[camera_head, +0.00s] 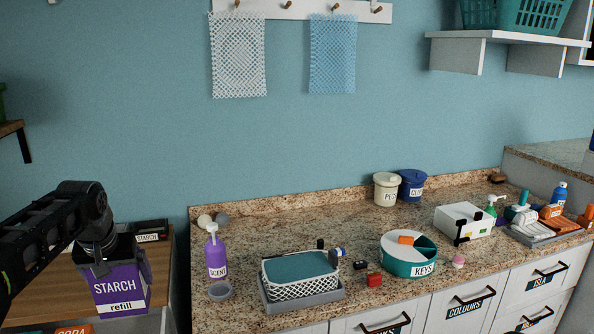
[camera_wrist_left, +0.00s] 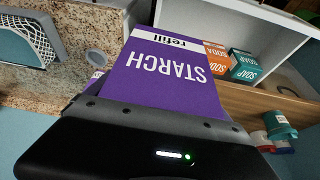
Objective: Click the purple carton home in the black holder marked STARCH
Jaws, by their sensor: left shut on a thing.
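The purple carton (camera_head: 122,289), labelled STARCH and refill, hangs from my left gripper (camera_head: 102,262) at the lower left of the head view. My left gripper is shut on the carton's upper end. The carton also fills the middle of the left wrist view (camera_wrist_left: 165,75), its lettering upside down there. The black holder marked STARCH (camera_head: 150,231) is on the wooden top, behind and to the right of the carton. The carton is apart from it. The holder's inside is hidden, and I cannot pick it out in the left wrist view. My right gripper is not in view.
Orange SODA (camera_wrist_left: 216,64) and teal SOAP (camera_wrist_left: 243,66) boxes sit in a white shelf unit (camera_wrist_left: 287,72). A purple SCENT pump bottle (camera_head: 216,256) and a mesh basket (camera_head: 300,276) stand on the granite counter (camera_head: 335,223), right of the wooden top.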

